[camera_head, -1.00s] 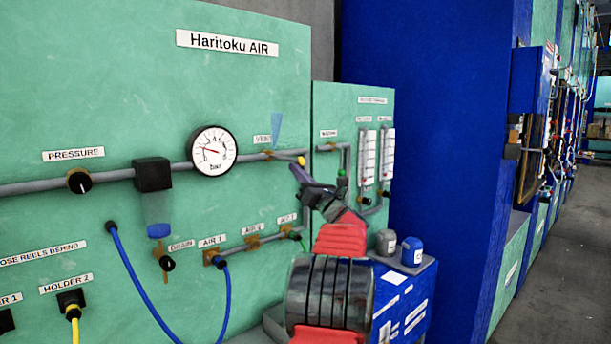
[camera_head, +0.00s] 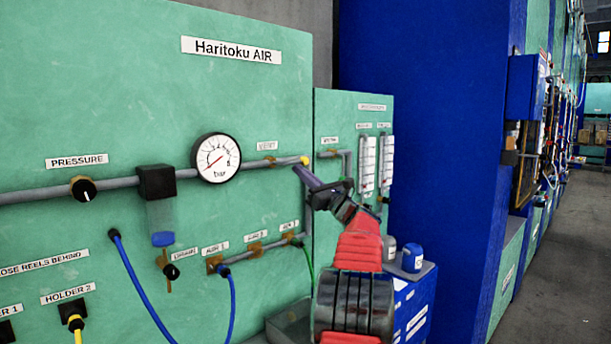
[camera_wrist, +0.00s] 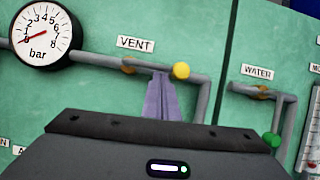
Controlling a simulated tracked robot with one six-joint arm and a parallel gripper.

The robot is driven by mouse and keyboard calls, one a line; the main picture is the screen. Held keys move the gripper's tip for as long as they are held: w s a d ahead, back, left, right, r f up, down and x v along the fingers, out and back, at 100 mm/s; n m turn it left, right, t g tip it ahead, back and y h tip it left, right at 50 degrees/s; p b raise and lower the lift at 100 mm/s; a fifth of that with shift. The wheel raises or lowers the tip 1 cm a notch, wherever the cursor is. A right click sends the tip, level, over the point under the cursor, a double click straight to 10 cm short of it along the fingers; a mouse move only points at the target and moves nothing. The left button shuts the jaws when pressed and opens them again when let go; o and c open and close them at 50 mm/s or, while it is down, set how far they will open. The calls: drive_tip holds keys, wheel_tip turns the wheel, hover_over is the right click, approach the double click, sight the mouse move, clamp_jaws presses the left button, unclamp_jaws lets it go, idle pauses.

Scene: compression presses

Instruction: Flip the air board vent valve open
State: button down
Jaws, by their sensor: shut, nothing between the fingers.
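The VENT valve's brass body (camera_head: 267,160) sits on the grey pipe, right of the gauge, on the green air board; the wrist view shows it too (camera_wrist: 128,66). A yellow round piece (camera_wrist: 181,70) is at the pipe bend to its right. No lever stands up above the pipe now; its position is unclear, perhaps hidden by my fingers. My gripper (camera_head: 299,171) is shut and empty, its purple fingers reaching the pipe just below and left of the yellow piece (camera_wrist: 162,78). I cannot tell whether they touch. The pressure gauge (camera_head: 216,158) needle points down-left, near the low end.
The pressure knob (camera_head: 84,190) and a black regulator block (camera_head: 157,182) are on the pipe at left. Air outlets with a blue hose (camera_head: 233,295) lie below. The WATER pipe and flow tubes (camera_head: 368,165) are at right. A blue cabinet (camera_head: 430,150) stands beyond; open floor lies far right.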

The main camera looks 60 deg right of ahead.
drive_tip(key=shift+f, duration=0.1)
idle(0.3)
drive_tip(key=s+a+f, duration=0.2)
drive_tip(key=s+f, duration=0.6)
drive_tip(key=shift+a, duration=0.3)
drive_tip(key=shift+w+f, duration=0.1)
idle(0.7)
